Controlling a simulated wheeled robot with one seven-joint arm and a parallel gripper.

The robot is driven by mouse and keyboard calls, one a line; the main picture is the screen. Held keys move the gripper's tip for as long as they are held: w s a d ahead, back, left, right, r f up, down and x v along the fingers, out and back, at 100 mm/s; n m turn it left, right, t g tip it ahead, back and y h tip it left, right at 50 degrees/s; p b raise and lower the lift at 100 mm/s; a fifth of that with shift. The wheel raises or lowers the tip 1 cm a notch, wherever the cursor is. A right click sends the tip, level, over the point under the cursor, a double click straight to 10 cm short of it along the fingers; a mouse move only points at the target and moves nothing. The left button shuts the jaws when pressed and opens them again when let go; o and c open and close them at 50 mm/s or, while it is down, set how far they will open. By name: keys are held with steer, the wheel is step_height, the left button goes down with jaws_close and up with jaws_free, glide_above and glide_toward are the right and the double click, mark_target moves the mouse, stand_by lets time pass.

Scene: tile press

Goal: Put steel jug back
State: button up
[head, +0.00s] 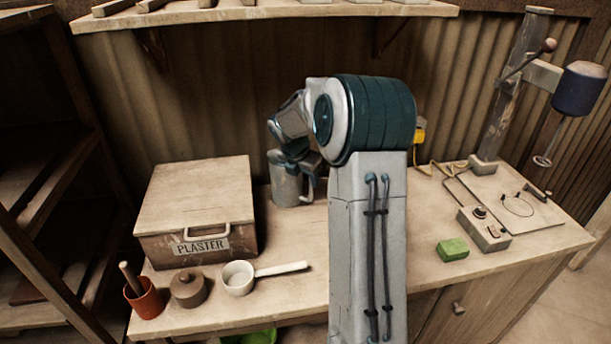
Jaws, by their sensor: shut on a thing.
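The steel jug (285,187) is a grey metal vessel at the back of the workbench, just right of the plaster box. It looks upright, with its handle on the right side. I cannot tell whether its base touches the bench. My gripper (308,165) is at the jug's upper right, shut on the jug. My arm's links hide the fingertips in part and the bench to the right of the jug.
A lidded plaster box (193,210) stands close on the left. In front are a white ladle (238,279), a small brown pot (188,289) and a red cup (144,299). A green block (452,249) and control box (484,229) lie right. A shelf (270,11) hangs above.

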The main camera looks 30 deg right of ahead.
steer(key=shift+r, duration=0.1)
steer(key=o, duration=1.4)
steer(key=v, duration=1.1)
steer(key=s+a+f+m+y, duration=0.1)
steer(key=s+a+m, duration=0.4)
steer(key=s+m, duration=0.3)
steer(key=s+a+f+m+y, duration=0.1)
steer(key=s+a+m, duration=0.4)
steer(key=s+m, duration=0.3)
steer(key=s+a+f+m+y, duration=0.1)
steer(key=s+a+m, duration=0.5)
steer(key=s, duration=0.6)
steer(key=shift+f+m+t+y, duration=0.2)
steer(key=shift+m+t+y, duration=0.15)
steer(key=shift+m, duration=0.55)
steer(key=shift+a, duration=0.1)
